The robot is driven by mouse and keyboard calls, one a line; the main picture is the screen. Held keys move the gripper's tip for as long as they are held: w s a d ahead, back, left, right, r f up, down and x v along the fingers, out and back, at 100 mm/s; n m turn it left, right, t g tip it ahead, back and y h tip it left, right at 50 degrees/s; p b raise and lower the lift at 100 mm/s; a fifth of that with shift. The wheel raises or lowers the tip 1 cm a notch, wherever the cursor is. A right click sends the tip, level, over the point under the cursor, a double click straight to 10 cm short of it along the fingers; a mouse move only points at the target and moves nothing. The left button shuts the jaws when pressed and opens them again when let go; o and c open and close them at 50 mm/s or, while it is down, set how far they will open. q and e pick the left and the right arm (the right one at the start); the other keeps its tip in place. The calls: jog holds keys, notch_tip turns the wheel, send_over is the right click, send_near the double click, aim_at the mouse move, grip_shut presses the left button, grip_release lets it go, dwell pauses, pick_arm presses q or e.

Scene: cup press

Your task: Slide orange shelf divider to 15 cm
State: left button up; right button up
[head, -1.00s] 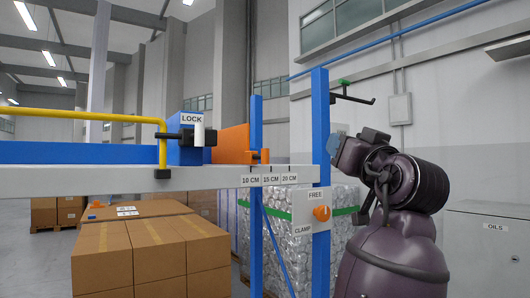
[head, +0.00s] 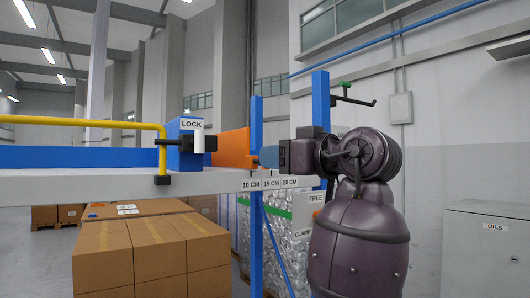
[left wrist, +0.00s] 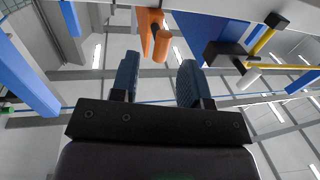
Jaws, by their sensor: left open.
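The orange shelf divider (head: 233,148) stands on the grey shelf, its right edge near the 10 CM label (head: 250,185). The 15 CM (head: 271,184) and 20 CM (head: 289,183) labels follow to its right. My left gripper (head: 268,156) is right of the divider, its blue fingertips close to the divider's small handle. In the left wrist view, the fingers (left wrist: 158,70) are open and apart, and the orange handle (left wrist: 162,46) lies just beyond the gap between them. Contact cannot be told. My arm partly hides the FREE/CLAMP plate (head: 316,198) and its knob. My right gripper is not in view.
A blue block with a LOCK label (head: 191,124) and a black latch stand left of the divider. A yellow rail (head: 100,123) runs along the shelf. Cardboard boxes (head: 150,255) are below.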

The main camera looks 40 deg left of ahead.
pick_arm(q)
jog(key=shift+w+a+p, duration=0.2)
jog(key=shift+a, duration=0.8)
jog(key=shift+w+a+p, duration=0.2)
jog(key=shift+a, duration=0.8)
grip_shut()
